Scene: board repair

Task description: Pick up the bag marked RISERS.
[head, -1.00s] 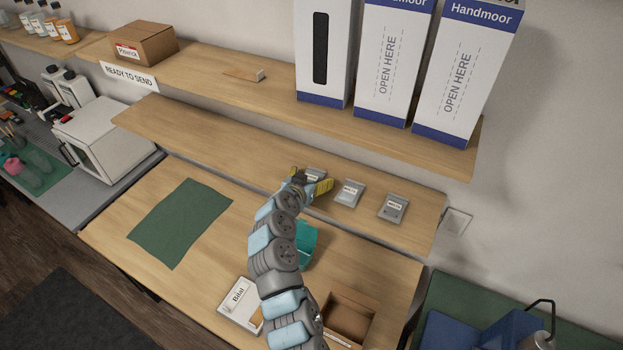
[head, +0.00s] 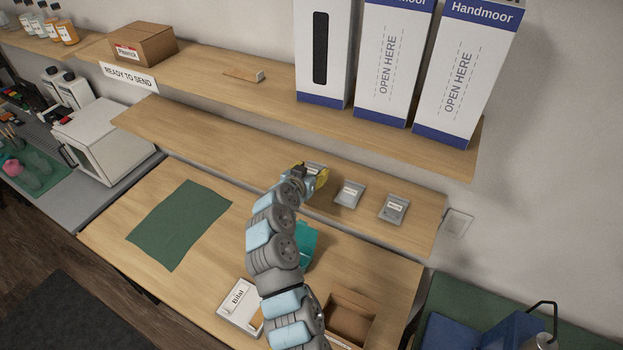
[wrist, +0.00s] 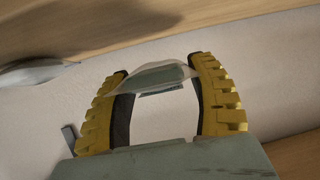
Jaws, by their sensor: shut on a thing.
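Three flat grey bags with white labels are at the lower shelf. My gripper (head: 312,178), with yellow ridged fingers, is at the leftmost bag (head: 314,168) and is shut on it. In the wrist view this clear, greyish bag (wrist: 160,76) spans between the two fingers. The middle bag (head: 349,194) and the right bag (head: 394,209) lie flat on the shelf to the right. The lettering on all three labels is too small to read, so I cannot tell which says RISERS.
The lower shelf (head: 215,145) is clear left of the bags. Tall Handmoor boxes (head: 393,60) stand on the upper shelf. Below are a green mat (head: 180,222), a teal container (head: 306,244), a white Bilal box (head: 236,304) and an open cardboard box (head: 352,318).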

